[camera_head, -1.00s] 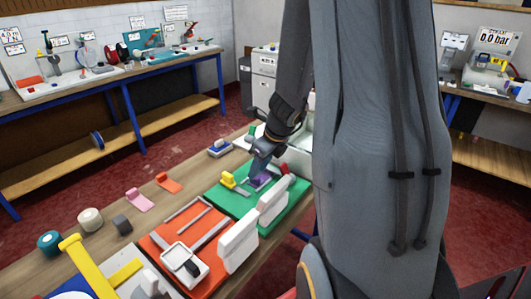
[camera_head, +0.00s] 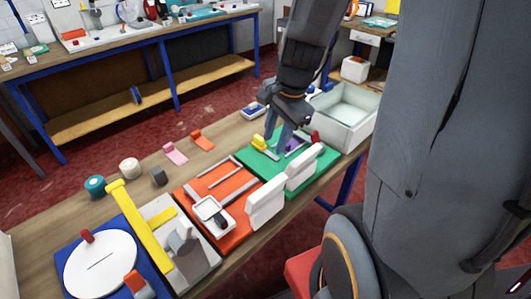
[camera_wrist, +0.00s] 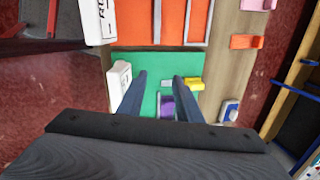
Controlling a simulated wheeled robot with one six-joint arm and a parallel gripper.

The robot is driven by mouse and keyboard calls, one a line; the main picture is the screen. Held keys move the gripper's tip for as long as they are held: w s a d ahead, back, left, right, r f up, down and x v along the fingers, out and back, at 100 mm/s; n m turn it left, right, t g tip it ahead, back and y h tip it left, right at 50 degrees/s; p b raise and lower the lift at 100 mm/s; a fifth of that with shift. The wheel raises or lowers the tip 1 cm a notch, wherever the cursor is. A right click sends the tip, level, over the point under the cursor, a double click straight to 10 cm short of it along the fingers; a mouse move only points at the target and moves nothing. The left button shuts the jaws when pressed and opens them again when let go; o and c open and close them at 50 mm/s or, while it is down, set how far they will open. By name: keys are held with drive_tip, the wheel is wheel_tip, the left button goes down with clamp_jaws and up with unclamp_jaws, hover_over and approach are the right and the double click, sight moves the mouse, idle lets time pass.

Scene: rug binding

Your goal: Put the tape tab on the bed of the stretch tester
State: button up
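A purple tape tab (camera_head: 294,145) lies on the green board (camera_head: 310,184), which I take to be the stretch tester; its label cannot be read from here. A grey strip lies beside the tab, with a yellow block (camera_head: 259,143) at one side and a red knob (camera_head: 315,137) near the far end. My gripper (camera_head: 283,151) is above the green board, pointing down. In the wrist view the fingers (camera_wrist: 162,90) are spread apart, and the purple tab (camera_wrist: 167,106) shows between them, nearer the palm, partly hidden. Nothing is held between the fingertips.
An orange board (camera_head: 219,235) with grey rails stands next to the green board. White upright signs (camera_head: 303,171) line the near edge. Pink (camera_head: 175,154) and orange (camera_head: 202,141) tabs lie on the table. A white bin (camera_head: 352,131) stands past the green board.

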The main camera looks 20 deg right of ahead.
drive_tip(key=s+a+n+h, duration=0.1)
drive_tip(key=s+a+n, duration=0.4)
drive_tip(key=n, duration=1)
drive_tip(key=shift+s+a+g, duration=0.25)
drive_tip(key=shift+a+g, duration=0.05)
drive_tip(key=shift+a, duration=0.2)
wheel_tip(320, 180, down, 2)
drive_tip(key=shift+f+b, duration=0.1)
drive_tip(key=shift+b, duration=0.85)
